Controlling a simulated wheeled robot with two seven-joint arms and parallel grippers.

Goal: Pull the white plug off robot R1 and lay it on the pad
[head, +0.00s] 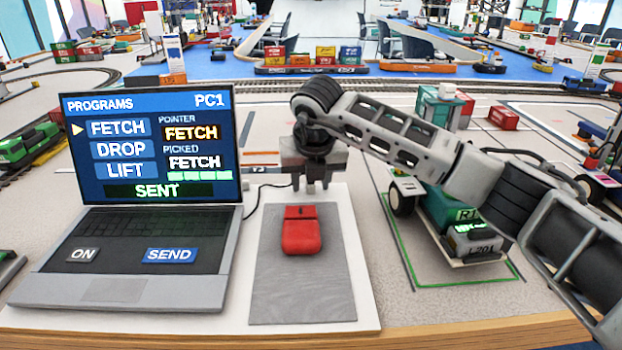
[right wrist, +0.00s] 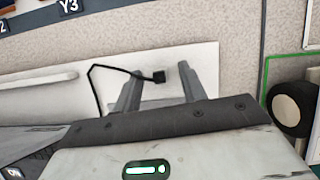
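Robot R1 (head: 462,217) is a small green wheeled cart inside a green outline on the right, partly covered by my right arm. I cannot make out a white plug on it. The grey pad (head: 330,292) lies on a white board (head: 362,290) in front of me, with a red mouse (head: 301,232) on it. My right gripper (head: 310,186) points down at the pad's far edge, beyond the mouse. In the right wrist view its fingers (right wrist: 160,92) are apart. A black cable end (right wrist: 159,77) shows between them, seemingly lying on the board. My left gripper is out of view.
Behind are train tracks (head: 270,88) and colored blocks. Bare table lies between board and R1.

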